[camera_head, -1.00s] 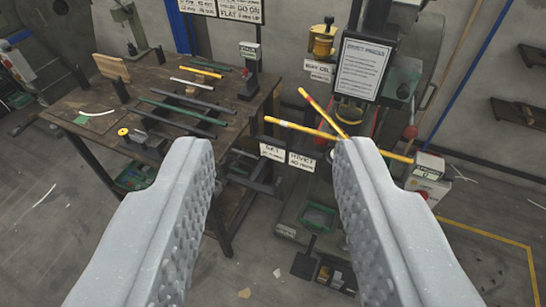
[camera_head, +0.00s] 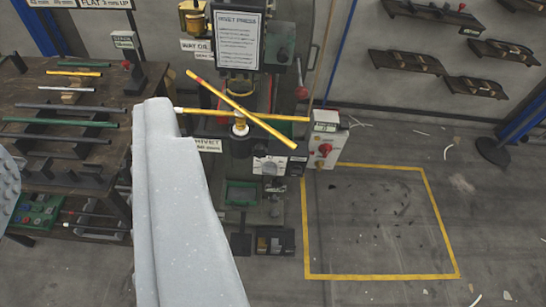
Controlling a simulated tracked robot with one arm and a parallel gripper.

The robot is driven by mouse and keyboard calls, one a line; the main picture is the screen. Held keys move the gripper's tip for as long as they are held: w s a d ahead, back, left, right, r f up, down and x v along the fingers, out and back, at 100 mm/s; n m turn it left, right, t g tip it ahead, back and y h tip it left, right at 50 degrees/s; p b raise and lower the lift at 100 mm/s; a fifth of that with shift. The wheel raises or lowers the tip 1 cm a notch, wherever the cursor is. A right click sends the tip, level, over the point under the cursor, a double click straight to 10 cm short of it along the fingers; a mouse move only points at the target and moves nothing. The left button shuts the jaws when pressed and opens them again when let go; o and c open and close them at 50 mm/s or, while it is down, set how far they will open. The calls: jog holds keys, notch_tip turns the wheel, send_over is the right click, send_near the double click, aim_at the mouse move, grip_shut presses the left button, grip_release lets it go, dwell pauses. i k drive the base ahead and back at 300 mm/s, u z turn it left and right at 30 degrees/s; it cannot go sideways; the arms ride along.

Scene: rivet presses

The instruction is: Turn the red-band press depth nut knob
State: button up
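A rivet press (camera_head: 283,52) stands against the wall, with a printed notice (camera_head: 237,38) on its front. Red edging shows beside its lower head. Two yellow rods cross at its front: a slanting rod (camera_head: 265,127) with a red mark near its upper end, and a level one (camera_head: 290,118). A small pale and yellow fitting (camera_head: 240,127) sits at the crossing. A white plate with a grey round knob (camera_head: 269,168) is below; I cannot tell which part is the depth nut knob.
A dark bench (camera_head: 30,95) with several rods on racks is at left. A control box with a red knob (camera_head: 325,149) stands right of the press. Wall shelves (camera_head: 405,62) are at upper right.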

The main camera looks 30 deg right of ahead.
aim_at(268, 168)
jog(key=z, duration=0.9)
jog(key=k, duration=1)
jog(key=u, duration=0.7)
jog(key=i, duration=0.95)
jog(key=z, duration=0.05)
